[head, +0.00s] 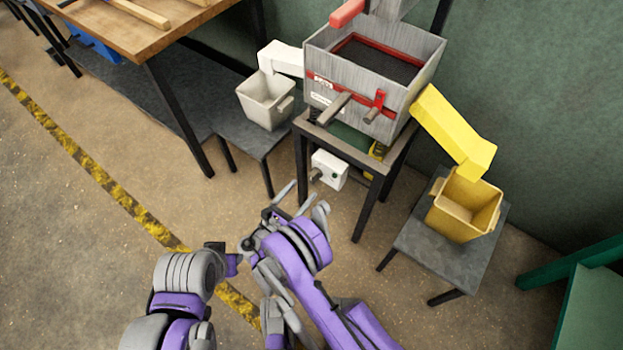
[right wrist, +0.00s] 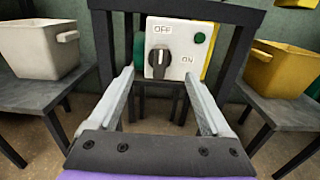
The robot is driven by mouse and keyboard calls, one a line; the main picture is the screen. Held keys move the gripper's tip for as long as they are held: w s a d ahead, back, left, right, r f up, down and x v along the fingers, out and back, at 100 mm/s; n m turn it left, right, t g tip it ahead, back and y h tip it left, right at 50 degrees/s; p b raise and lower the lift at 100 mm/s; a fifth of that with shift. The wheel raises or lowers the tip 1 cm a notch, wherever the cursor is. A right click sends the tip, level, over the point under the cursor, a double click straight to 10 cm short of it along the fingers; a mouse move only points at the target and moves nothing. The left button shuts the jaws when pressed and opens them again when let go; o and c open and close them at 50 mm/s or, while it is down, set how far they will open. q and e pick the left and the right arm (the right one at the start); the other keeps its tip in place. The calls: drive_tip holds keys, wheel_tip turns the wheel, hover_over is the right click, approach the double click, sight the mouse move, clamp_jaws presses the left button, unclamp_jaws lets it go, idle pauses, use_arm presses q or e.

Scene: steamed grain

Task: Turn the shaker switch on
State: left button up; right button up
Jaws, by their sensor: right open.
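The shaker switch is a dark rotary knob (right wrist: 158,60) on a white box (right wrist: 180,72) with OFF above it and ON to its right. The knob's grip stands roughly upright, towards OFF. In the head view the white switch box (head: 329,168) hangs under the shaker (head: 352,78), at its stand's front. My right gripper (head: 302,197) is open and empty, a short way in front of the box. In the right wrist view its fingertips (right wrist: 158,77) lie either side of the knob, apparently short of it. My left arm shows at the lower left; its gripper cannot be made out.
A white bin (head: 266,100) stands on a low table left of the shaker, and a yellow bin (head: 463,208) on a small table at right. A wooden workbench (head: 150,38) is at upper left. A green round button (right wrist: 200,38) is on the box. Open floor lies in front.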

sight(311, 181)
drive_tip(key=x, duration=0.6)
drive_tip(key=shift+w+d, duration=0.1)
drive_tip(key=shift+c, duration=0.3)
clamp_jaws()
